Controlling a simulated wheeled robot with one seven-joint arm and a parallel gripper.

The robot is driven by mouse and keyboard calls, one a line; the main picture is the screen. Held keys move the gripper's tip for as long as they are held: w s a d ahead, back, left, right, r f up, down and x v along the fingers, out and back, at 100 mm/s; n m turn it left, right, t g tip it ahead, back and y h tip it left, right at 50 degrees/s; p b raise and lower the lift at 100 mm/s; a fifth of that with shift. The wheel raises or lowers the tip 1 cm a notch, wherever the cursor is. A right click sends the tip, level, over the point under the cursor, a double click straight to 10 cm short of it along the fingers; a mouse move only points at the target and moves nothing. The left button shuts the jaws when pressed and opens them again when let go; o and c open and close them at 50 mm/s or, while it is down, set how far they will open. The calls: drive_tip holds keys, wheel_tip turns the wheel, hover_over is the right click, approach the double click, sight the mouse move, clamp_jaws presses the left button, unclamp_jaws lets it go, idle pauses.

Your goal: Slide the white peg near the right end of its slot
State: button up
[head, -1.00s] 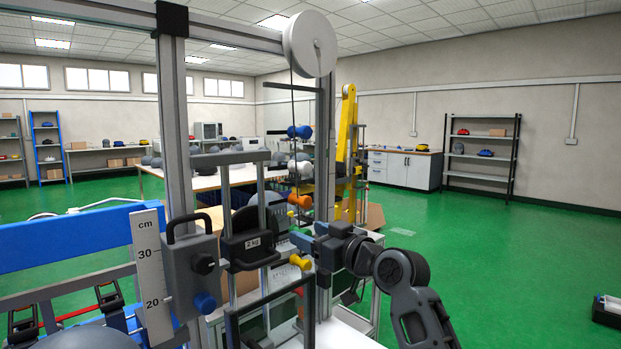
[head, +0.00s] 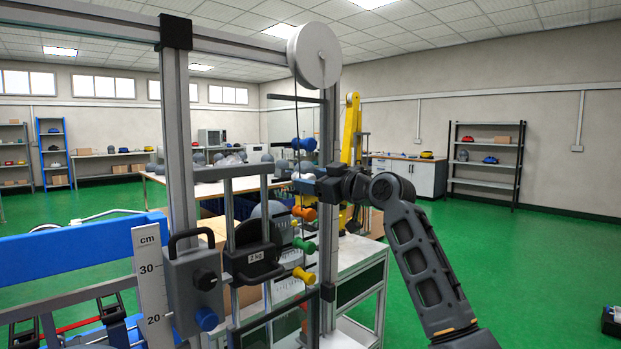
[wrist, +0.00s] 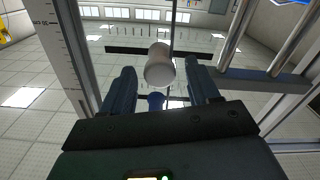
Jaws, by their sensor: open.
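The white peg (wrist: 160,65) shows end-on in the wrist view as a pale round cylinder in front of a dark horizontal bar (wrist: 125,50). My gripper is open in that view, with one blue finger (wrist: 121,92) left of the peg and one (wrist: 203,86) right of it. I cannot tell whether either finger touches the peg. A blue peg (wrist: 156,101) shows lower between the fingers, farther off. In the head view my gripper (head: 304,185) is at the tower, between the blue peg (head: 304,143) and the orange peg (head: 305,213); the white peg is mostly hidden there.
A green peg (head: 304,246) and a yellow peg (head: 304,275) stick out below the orange one. A 2 kg weight block (head: 252,258), a grey box with a blue knob (head: 205,320) and a cm scale (head: 150,285) are left.

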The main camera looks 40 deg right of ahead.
drive_tip(key=shift+w, duration=0.65)
clamp_jaws()
